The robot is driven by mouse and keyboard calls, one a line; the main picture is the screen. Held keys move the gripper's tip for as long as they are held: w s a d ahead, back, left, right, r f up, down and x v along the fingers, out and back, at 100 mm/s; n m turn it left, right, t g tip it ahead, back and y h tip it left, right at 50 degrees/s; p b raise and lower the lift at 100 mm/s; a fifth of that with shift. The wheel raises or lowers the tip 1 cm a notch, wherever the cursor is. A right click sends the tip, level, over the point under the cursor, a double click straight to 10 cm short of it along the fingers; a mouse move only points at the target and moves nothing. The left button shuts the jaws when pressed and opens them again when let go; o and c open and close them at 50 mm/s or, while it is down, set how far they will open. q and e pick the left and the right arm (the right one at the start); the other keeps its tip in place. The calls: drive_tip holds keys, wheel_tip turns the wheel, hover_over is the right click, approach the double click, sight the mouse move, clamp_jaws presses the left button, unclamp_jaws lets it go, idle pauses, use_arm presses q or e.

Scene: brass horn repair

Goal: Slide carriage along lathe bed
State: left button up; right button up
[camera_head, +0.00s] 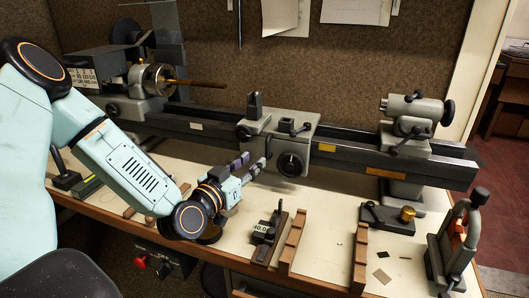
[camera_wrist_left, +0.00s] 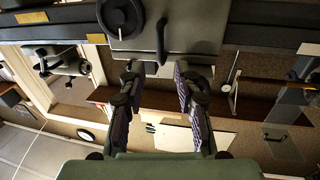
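The carriage (camera_head: 311,135) is a grey block with a tool post, a dark handwheel (camera_head: 290,165) and a dark lever. It sits about midway along the dark lathe bed (camera_head: 220,131). My left gripper (camera_head: 250,163) is just in front of the carriage's lower left side, beside the lever. In the left wrist view the picture is inverted; the carriage (camera_wrist_left: 195,30) is at the top and its lever (camera_wrist_left: 161,38) hangs between the open fingers (camera_wrist_left: 158,75). The fingers appear not to be closed on it. My right gripper is not in view.
The headstock chuck (camera_head: 155,80) with a brass rod (camera_head: 202,84) is at the left, the tailstock (camera_head: 415,108) at the right. The bed between carriage and tailstock is clear. Wooden racks (camera_head: 293,240), a dial tool (camera_head: 266,229) and a black block (camera_head: 388,219) lie on the bench in front.

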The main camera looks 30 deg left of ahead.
sight(267, 150)
use_arm(q)
drive_tip(key=w+b, duration=0.2)
drive_tip(key=w, duration=0.4)
drive_tip(key=shift+f, duration=0.1)
drive_tip(key=shift+w+a, duration=0.2)
drive_tip(key=shift+w, duration=0.35)
clamp_jaws()
idle(0.4)
